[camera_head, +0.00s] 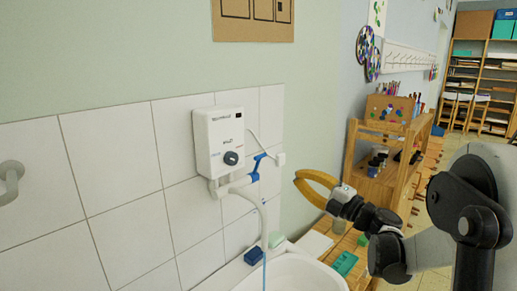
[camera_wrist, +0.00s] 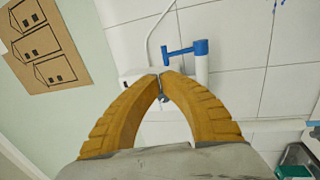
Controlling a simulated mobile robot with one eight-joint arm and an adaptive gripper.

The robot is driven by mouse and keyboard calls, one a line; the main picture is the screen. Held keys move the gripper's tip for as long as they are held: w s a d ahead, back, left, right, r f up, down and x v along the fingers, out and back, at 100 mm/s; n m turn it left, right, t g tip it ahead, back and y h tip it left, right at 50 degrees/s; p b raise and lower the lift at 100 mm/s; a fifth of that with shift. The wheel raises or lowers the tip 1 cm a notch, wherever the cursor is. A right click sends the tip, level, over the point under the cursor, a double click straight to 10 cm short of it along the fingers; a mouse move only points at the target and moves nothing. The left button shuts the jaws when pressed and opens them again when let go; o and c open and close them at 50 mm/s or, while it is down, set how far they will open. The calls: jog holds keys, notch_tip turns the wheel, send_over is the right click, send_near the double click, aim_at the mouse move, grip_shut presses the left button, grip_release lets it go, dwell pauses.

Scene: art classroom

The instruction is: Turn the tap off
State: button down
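The tap has a blue lever handle (camera_head: 257,165) on a white pipe (camera_head: 236,185) under a white wall-mounted water heater (camera_head: 219,138) with a dark knob. A white spout (camera_head: 264,225) hangs down over the sink, and a thin blue stream (camera_head: 264,275) shows below it. My gripper (camera_head: 298,178), with yellow fingers, is right of the blue handle and apart from it. In the wrist view the fingertips of my gripper (camera_wrist: 161,72) meet, with nothing seen held between them. The blue handle (camera_wrist: 186,50) shows just beyond and right of the tips.
A white sink (camera_head: 300,279) is below the tap, with a blue block (camera_head: 253,255) on its rim. A green item (camera_head: 345,263) lies to its right. A wooden shelf (camera_head: 385,165) stands behind my arm. A white wall fitting (camera_head: 10,172) is at far left.

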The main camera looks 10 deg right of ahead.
jog(key=b, duration=0.3)
send_near(259, 156)
jog(key=shift+n+y, duration=0.3)
jog(key=x, duration=0.7)
jog(key=shift+w+d+f, duration=0.1)
jog(key=shift+d+f, duration=0.05)
jog(key=shift+w+a, duration=0.25)
jog(key=shift+w, duration=0.15)
jog(key=w+a+r+p, duration=0.2)
jog(key=w, duration=0.1)
jog(key=shift+w+a, duration=0.1)
jog(key=shift+a, duration=0.1)
